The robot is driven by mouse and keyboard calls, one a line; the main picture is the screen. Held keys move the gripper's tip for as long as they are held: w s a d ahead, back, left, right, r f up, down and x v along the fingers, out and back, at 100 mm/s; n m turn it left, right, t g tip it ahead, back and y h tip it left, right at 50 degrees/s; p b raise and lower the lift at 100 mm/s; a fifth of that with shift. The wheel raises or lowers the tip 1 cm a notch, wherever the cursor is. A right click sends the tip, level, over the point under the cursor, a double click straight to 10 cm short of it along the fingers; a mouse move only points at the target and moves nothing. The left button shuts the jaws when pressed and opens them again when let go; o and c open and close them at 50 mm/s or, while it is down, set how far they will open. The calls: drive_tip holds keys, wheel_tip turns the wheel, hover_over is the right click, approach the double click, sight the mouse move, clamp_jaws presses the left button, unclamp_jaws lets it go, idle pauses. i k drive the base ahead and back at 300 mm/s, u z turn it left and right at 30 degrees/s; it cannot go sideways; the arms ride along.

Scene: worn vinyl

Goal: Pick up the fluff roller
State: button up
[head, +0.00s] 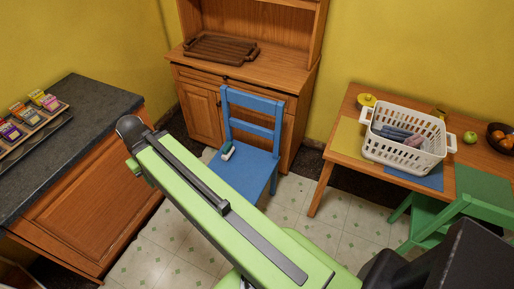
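A small roller-like object with a white part and a dark green part (228,151), which looks like the fluff roller, lies on the seat of the blue chair (252,172). It is near the seat's left edge, below the backrest. My green and black arm crosses the picture from the lower right to the upper left, in front of the lower part of the chair. I cannot make out my gripper's fingers anywhere in the head view.
A wooden hutch (243,72) with a brown tray (221,49) stands behind the chair. A dark counter (98,107) is at left. A table (345,134) with a white basket (404,157) and a green chair (484,190) are at right. Some tiled floor (290,205) is clear.

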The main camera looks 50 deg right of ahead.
sight(227, 151)
drive_tip(key=u, duration=0.05)
drive_tip(key=i, duration=1.5)
drive_tip(key=z, duration=0.05)
